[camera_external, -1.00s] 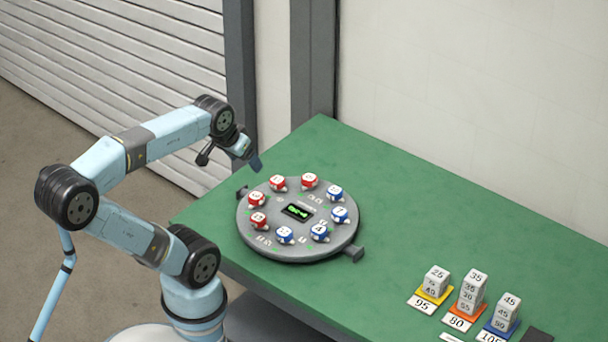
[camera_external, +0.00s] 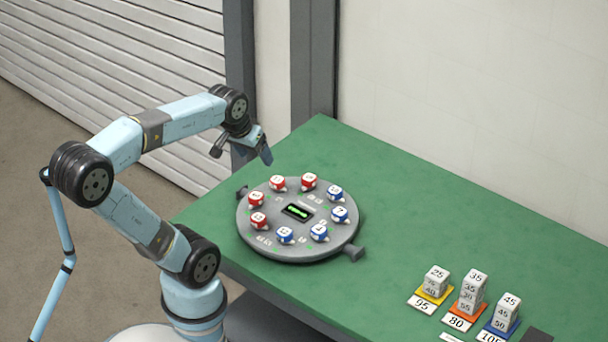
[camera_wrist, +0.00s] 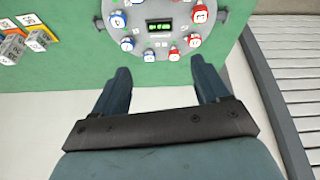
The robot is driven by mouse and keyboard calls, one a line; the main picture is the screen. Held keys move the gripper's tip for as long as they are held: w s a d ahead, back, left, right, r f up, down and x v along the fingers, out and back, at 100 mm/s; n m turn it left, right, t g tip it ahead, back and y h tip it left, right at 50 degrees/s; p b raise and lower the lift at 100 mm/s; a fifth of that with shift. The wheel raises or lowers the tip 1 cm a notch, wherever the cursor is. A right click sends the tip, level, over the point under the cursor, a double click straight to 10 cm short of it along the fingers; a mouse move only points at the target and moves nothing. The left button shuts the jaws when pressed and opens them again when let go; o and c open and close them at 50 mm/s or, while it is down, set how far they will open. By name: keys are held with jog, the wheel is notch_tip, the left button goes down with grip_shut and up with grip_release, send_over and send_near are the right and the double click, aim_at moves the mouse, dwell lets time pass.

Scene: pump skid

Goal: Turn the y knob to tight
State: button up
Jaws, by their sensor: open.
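A round grey panel (camera_external: 262,237) lies on the green table with red knobs (camera_external: 278,183) and blue knobs (camera_external: 335,193) in a ring around a small green-lit display (camera_external: 297,211). The knobs carry white tops with marks too small to read, so I cannot tell which is y.
Numbered grey blocks (camera_external: 474,290) stand on coloured cards at the table's right front. Dark lugs (camera_external: 354,254) stick out from the panel's rim. The green table (camera_external: 420,210) is clear between panel and blocks. A wall and shutter (camera_external: 130,50) stand behind.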

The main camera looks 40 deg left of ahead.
jog(key=w+d+f+n+g+h, duration=0.1)
jog(key=w+d+f+n+g, duration=0.15)
jog(key=w, duration=0.45)
jog(key=w+d+f+n+g+h, duration=0.1)
jog(key=w+d+f+n, duration=0.15)
jog(key=w, duration=0.45)
jog(key=n+g+h, duration=0.2)
jog(key=n+g, duration=0.2)
jog(key=n, duration=0.1)
send_near(340, 211)
jog(key=shift+t+y, duration=0.25)
jog(key=shift+y, duration=0.05)
jog(key=x, duration=0.8)
jog(key=shift+s+d+f, duration=0.25)
jog(key=shift+d+f, duration=0.05)
jog(key=c, duration=1)
